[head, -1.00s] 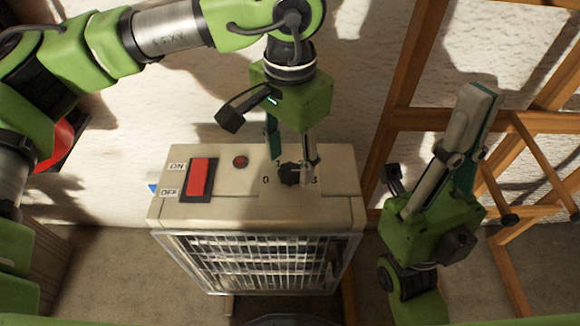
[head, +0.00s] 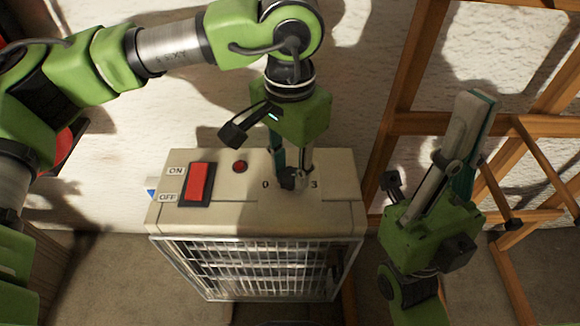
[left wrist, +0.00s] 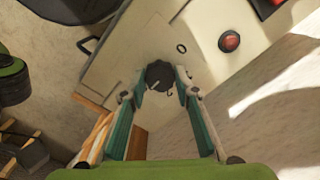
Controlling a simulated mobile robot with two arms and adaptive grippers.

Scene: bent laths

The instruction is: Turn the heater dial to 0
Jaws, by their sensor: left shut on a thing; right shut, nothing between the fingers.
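The heater (head: 330,215) is a cream box with a barred front. Its black dial (head: 289,180) sits on the top panel between a printed 0 on the left and a 3 on the right. My left gripper (head: 291,178) reaches down from above and is shut on the dial. In the left wrist view the dial (left wrist: 159,75) sits between the fingertips (left wrist: 162,88), with the 0 mark beside it. I cannot tell clearly where the dial points. My right gripper (head: 474,97) is shut and empty, right of the heater, fingers up in the picture.
A red ON/OFF switch (head: 199,182) and a red lamp (head: 240,167) are on the panel left of the dial. A wooden rack (head: 408,122) stands at the right, close to my right gripper. A pale rough wall (head: 180,110) is behind.

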